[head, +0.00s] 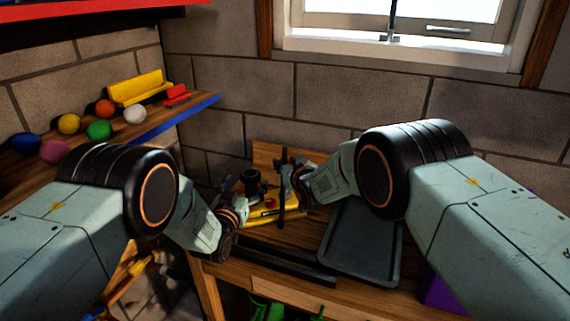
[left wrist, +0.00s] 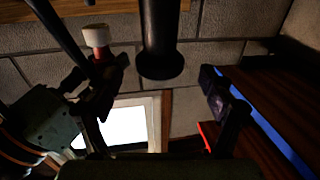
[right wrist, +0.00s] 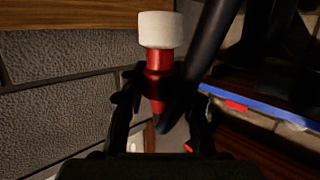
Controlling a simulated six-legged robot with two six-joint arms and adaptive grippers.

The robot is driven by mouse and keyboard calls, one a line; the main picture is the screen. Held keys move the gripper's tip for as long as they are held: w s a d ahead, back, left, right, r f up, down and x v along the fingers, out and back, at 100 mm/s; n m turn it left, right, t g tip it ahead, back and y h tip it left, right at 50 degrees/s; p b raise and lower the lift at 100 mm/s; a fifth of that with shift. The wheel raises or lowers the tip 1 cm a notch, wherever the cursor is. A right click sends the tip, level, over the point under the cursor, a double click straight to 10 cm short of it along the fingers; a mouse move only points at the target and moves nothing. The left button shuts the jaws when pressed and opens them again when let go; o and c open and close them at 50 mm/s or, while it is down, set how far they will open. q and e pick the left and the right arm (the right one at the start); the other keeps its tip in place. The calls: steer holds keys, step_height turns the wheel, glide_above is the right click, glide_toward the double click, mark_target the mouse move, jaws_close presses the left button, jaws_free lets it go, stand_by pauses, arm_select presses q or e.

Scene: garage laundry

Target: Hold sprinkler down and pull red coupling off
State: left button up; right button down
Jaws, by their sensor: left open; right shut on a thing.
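The sprinkler's yellow base (head: 262,221) lies on the wooden bench, partly hidden by my grippers. My left gripper (head: 240,188) is open beside it; a black cylinder (left wrist: 160,40) shows between its spread fingers in the left wrist view, without visible contact. My right gripper (head: 284,168) is shut on the red coupling (right wrist: 159,76), which has a white end (right wrist: 160,29). The coupling also shows beyond my left gripper in the left wrist view (left wrist: 98,54). A black tube (right wrist: 208,65) crosses close to the coupling; whether they are joined I cannot tell.
A dark tray (head: 360,245) lies on the bench to the right, and dark bars (head: 275,259) lie along its front. A shelf with a blue edge (head: 180,120) at left holds several coloured balls and a yellow item (head: 140,88). A block wall stands behind.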

arm_select(q)
steer(key=v, duration=1)
steer(key=shift+s, duration=0.25)
steer(key=shift+w+r, duration=0.1)
steer(key=shift+x, duration=5.95)
